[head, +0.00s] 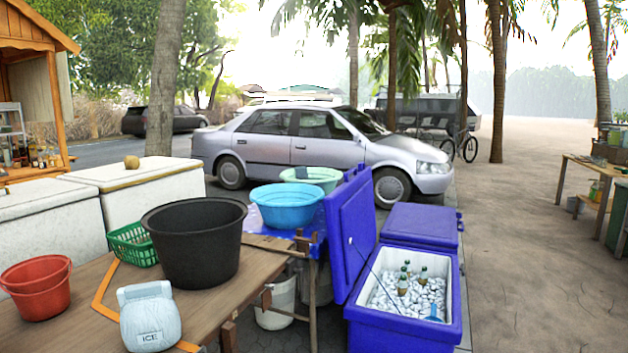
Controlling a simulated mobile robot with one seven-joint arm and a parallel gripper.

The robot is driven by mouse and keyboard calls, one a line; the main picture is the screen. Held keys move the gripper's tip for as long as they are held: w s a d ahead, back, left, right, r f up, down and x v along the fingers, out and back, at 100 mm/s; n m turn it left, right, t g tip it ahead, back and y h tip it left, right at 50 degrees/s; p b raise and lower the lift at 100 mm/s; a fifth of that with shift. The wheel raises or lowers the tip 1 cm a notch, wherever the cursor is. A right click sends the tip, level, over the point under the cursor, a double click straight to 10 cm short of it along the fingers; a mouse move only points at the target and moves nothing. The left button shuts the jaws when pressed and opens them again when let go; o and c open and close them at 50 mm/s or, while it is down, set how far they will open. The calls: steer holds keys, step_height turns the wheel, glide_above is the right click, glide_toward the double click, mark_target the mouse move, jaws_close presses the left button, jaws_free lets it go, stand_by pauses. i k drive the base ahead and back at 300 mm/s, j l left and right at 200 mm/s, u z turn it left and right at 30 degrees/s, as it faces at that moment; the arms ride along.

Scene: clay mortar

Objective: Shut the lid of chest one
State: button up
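A blue chest (400,335) stands at the lower middle right, its white-lined inside full of ice (400,300) with several green bottles (403,283) standing in it. A blue lid (350,232) stands upright along its left side, so the chest is open. A thin dark rod runs from near the lid down across the opening. Directly behind is a second blue lid (422,224), lying flat and shut. No label shows which is chest one. My gripper is not in view.
A wooden table (75,325) at left holds a black tub (195,243), red buckets (38,288), a green basket (132,243) and an ice bag (150,318). White chests (150,190) stand behind. Open sandy ground (530,260) lies right of the blue chest.

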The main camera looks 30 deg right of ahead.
mark_target(349, 210)
steer(key=k+l, duration=0.4)
steer(key=l, duration=0.6)
steer(key=k+l+u, duration=0.1)
steer(key=l, duration=0.2)
steer(key=k+l, duration=0.1)
steer(key=l, duration=0.25)
steer(key=l+u, duration=0.2)
steer(key=l, duration=0.85)
steer(key=i+l+u, duration=0.3)
steer(key=l, duration=1.85)
steer(key=l+u, duration=0.35)
steer(key=l, duration=1.75)
steer(key=k, duration=0.05)
